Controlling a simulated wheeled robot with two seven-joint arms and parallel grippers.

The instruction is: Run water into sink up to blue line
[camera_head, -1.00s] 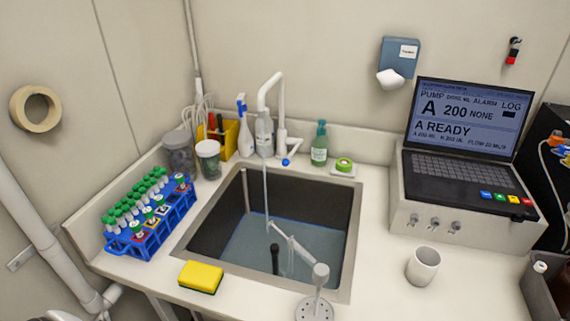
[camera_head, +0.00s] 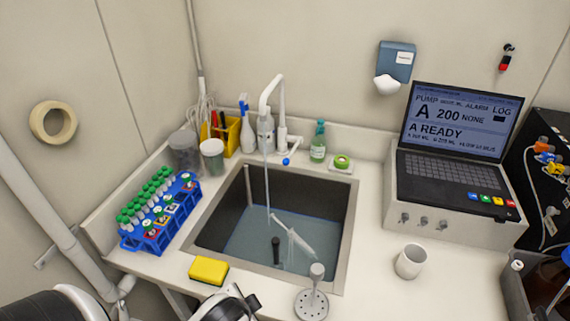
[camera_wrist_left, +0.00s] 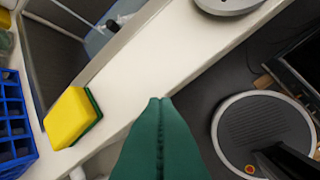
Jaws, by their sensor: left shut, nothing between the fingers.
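The sink (camera_head: 346,232) is set in the counter with bluish water (camera_head: 250,238) in its lower part. A thin stream falls from the white tap (camera_head: 272,85) into it. A small blue-tipped lever (camera_head: 286,161) is at the tap's base. A thin blue line (camera_head: 300,213) seems to run along the wall near the water's edge; the exact gap is hard to tell. My left gripper shows in the left wrist view as green fingers (camera_wrist_left: 160,104), shut and empty, near the counter's front edge. Its wrist shows at the bottom of the head view. My right gripper is not in view.
A yellow sponge (camera_head: 208,270) lies at the sink's front left. A blue tube rack (camera_head: 160,220) stands left, a white cup (camera_head: 410,261) right. A laptop (camera_head: 455,160) is at right.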

